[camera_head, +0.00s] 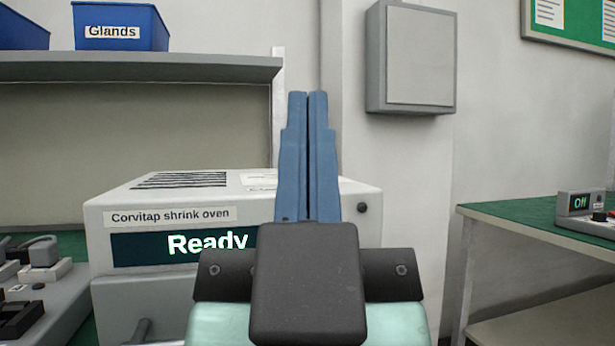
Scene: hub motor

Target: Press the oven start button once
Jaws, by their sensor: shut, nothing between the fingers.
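The Corvitap shrink oven (140,195) is a white box at the lower left to middle. Its dark display (150,249) reads "Ready". My gripper (308,95) is in the middle of the view, with two blue fingers pressed together and nothing between them. The fingers point away and up in the picture, in front of the oven's right part. A small dark round knob or button (362,208) shows on the oven's front at the upper right, just right of the fingers and apart from them in the picture. My gripper hides much of the oven's front right.
A green-topped bench (520,215) at the right holds a small device (583,204) reading "Off". Grey equipment (45,290) stands left of the oven. A shelf (140,67) above holds blue bins, one labelled "Glands" (120,30). A grey wall box (418,55) hangs behind.

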